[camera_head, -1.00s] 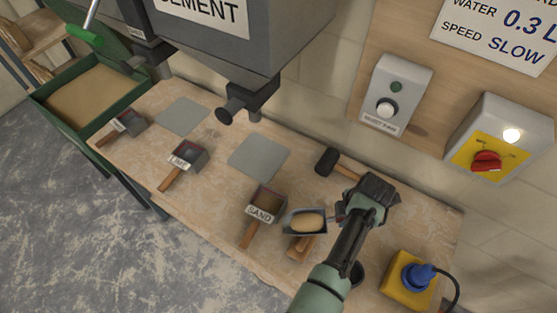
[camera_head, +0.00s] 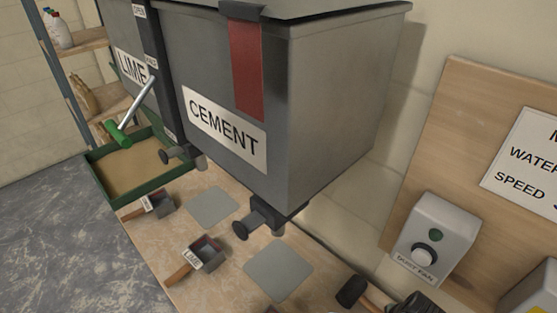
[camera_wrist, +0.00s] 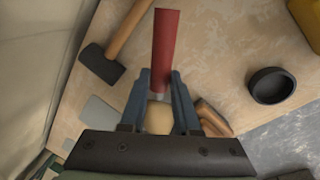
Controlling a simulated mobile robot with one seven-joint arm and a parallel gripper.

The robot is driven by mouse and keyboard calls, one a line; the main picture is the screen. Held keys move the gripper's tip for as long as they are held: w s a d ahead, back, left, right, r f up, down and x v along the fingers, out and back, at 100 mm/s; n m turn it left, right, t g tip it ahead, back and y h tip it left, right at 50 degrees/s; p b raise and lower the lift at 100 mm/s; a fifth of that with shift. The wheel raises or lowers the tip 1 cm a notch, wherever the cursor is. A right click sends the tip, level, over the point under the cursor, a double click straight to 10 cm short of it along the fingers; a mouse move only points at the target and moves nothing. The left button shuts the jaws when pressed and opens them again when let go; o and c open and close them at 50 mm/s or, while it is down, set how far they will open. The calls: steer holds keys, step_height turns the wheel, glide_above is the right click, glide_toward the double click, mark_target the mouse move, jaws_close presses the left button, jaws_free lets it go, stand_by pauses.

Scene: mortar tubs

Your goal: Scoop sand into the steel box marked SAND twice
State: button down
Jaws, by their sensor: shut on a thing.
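In the wrist view my gripper (camera_wrist: 159,76) is shut on a red-handled scoop (camera_wrist: 166,45), whose handle points away from me. A tan patch that looks like sand (camera_wrist: 158,118) shows between the fingers; the rest of the pan is hidden. The SAND box is not clearly in view now; at most a sliver shows at the bottom edge. A green tray of sand (camera_head: 100,172) stands at the left, with a green-handled tool (camera_head: 119,134) above it.
A hammer (camera_wrist: 102,64), a wooden handle (camera_wrist: 214,117) and a black round cup (camera_wrist: 272,85) lie near my gripper. A switch box (camera_head: 432,240) is at right.

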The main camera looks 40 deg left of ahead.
steer(key=shift+a+r+p, duration=0.3)
steer(key=shift+r+p, duration=0.2)
steer(key=shift+p, duration=0.15)
steer(key=s+a+r+t+h+p, duration=0.1)
steer(key=p, duration=0.2)
steer(key=shift+s+a+r, duration=0.1)
steer(key=shift+a+r, duration=0.3)
steer(key=s+a+r+t+h+p, duration=0.1)
steer(key=s+a+r+t+h, duration=0.1)
steer(key=a, duration=0.3)
steer(key=s+a+r+n+t+h+p, duration=0.1)
steer(key=s+a+r+t+h, duration=0.1)
steer(key=s+a+r+h, duration=0.2)
steer(key=shift+s+a+r+h, duration=0.3)
steer(key=shift+s+a+r, duration=0.2)
steer(key=shift+s+a, duration=0.45)
stand_by(0.4)
steer(key=shift+w, duration=0.25)
stand_by(0.4)
